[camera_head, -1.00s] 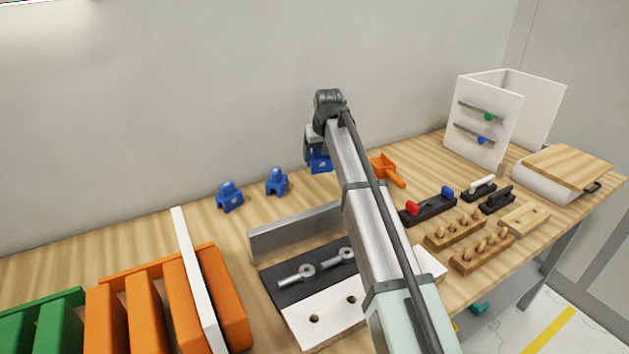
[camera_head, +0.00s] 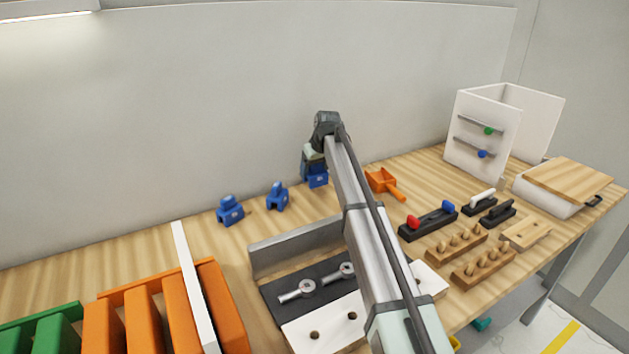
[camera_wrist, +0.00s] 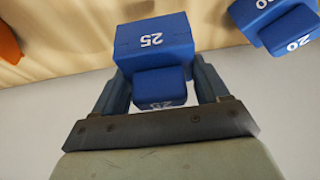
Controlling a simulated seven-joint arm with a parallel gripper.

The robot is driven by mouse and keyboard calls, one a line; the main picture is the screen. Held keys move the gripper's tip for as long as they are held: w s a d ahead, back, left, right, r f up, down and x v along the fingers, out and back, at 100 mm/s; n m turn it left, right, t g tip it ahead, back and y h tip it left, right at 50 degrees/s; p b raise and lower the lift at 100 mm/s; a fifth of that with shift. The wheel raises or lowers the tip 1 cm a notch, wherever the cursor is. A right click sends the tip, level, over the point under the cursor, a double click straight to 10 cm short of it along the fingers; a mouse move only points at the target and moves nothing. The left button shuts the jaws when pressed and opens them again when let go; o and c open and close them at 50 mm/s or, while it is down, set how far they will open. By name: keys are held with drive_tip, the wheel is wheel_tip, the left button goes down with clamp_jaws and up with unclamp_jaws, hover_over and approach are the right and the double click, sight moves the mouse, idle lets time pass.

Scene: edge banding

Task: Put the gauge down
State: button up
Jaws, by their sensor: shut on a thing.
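The gauge is a blue stepped block marked 25. In the wrist view the gauge (camera_wrist: 152,45) sits between the two fingers of my gripper (camera_wrist: 160,90), which is shut on its narrower upper part. In the head view the gauge (camera_head: 317,178) shows below my gripper (camera_head: 313,165), at the back of the bench beside two other blue blocks. My wrist and arm hide part of it. I cannot tell whether its underside touches the wood.
A blue block (camera_head: 230,211) and another blue block (camera_head: 277,197) stand to the left; one marked 20 (camera_wrist: 280,25) shows in the wrist view. An orange scoop-like tool (camera_head: 383,182) lies to the right. A metal fence (camera_head: 295,245) is in front. The wall is close behind.

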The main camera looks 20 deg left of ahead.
drive_tip(key=shift+f, duration=2.05)
drive_tip(key=shift+f, duration=0.2)
drive_tip(key=o, duration=1.1)
drive_tip(key=shift+r, duration=0.15)
drive_tip(key=v, duration=1.2)
